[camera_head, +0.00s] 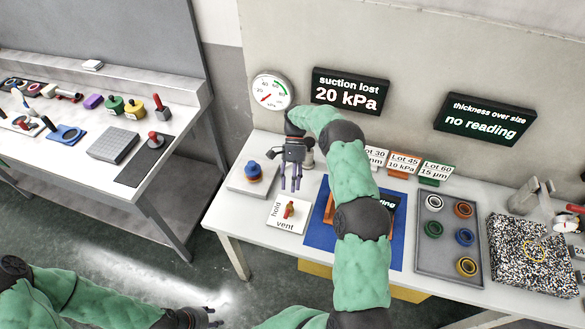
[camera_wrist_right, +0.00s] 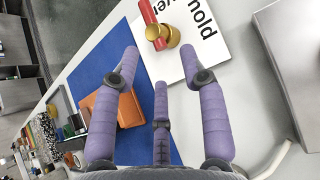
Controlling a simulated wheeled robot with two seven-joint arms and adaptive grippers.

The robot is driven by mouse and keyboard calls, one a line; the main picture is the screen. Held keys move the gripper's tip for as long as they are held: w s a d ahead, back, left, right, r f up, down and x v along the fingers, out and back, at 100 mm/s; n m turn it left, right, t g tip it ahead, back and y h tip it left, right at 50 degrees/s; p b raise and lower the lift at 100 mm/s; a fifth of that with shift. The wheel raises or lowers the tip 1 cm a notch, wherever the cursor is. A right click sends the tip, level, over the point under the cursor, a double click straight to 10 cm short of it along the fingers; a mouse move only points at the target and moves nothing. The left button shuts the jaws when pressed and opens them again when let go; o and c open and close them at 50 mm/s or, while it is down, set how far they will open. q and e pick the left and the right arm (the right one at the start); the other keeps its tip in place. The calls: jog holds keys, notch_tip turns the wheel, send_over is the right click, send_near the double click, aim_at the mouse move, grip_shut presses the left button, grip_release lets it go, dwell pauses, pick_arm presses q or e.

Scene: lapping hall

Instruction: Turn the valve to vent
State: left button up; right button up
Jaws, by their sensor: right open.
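The valve (camera_head: 289,209) has a red lever and brass body and sits on a white plate (camera_head: 276,221) marked "hold" and "vent". It also shows at the top of the right wrist view (camera_wrist_right: 160,36), its red lever beside the lettering. I cannot tell which label the lever points to. My right gripper (camera_head: 291,184) is above the table just behind the valve, fingers down. In the right wrist view its purple fingers (camera_wrist_right: 160,68) are spread and empty, apart from the valve. My left gripper (camera_head: 208,317) is low at the bottom edge, away from the table; its fingers are unclear.
A blue mat (camera_head: 317,237) with an orange block (camera_wrist_right: 114,112) lies right of the valve. A gauge (camera_head: 271,91) and a sign (camera_head: 350,91) reading "suction lost 20 kPa" are behind. A tray of rings (camera_head: 449,268) is further right.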

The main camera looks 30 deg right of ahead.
jog(key=v, duration=0.6)
jog(key=shift+w+r, duration=0.25)
jog(key=shift+d, duration=0.1)
